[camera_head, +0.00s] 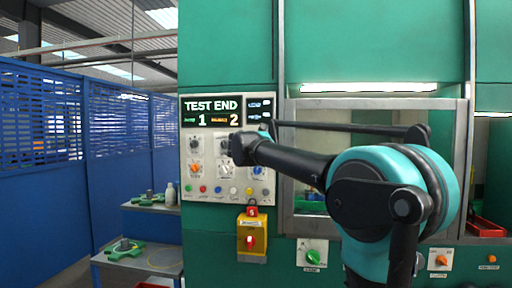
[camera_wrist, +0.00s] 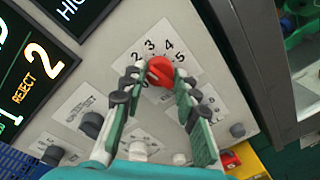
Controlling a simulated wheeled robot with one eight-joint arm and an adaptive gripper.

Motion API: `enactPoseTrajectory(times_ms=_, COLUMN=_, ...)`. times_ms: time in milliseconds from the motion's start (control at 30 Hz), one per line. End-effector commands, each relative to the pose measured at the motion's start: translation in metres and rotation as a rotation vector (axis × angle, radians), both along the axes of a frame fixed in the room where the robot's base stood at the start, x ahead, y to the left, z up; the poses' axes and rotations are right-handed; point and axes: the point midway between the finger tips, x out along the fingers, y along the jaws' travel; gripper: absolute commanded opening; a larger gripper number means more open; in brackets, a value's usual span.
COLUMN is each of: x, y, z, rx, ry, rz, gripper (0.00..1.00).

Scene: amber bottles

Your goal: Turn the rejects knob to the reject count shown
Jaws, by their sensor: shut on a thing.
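The red rejects knob (camera_wrist: 160,70) sits on a pale dial plate with the numbers 2, 3, 4 and 5 visible around its upper side. My gripper (camera_wrist: 157,82) has its two fingers on either side of the knob, shut on it. Which number the knob points to is hard to tell. The display (camera_wrist: 30,70) reads REJECT 2 in the wrist view. In the head view the display (camera_head: 226,111) reads TEST END with 1 and 2. There my gripper's wrist (camera_head: 245,148) is at the panel's right side and hides the knob.
The grey panel (camera_head: 187,150) carries other knobs and a row of coloured buttons. A yellow box (camera_head: 252,255) with a red switch hangs below. A framed window (camera_head: 293,225) stands right of the panel. Blue fencing (camera_head: 40,190) is at the left.

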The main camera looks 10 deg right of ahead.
Motion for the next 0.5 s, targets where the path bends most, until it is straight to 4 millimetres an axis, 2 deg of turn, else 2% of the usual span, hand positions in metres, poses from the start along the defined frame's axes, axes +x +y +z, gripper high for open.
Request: enactPoseTrajectory(times_ms=500, x=0.0007, y=0.0015, z=0.0008, rx=-0.122, ry=0.038, rz=0.004, gripper=0.01)
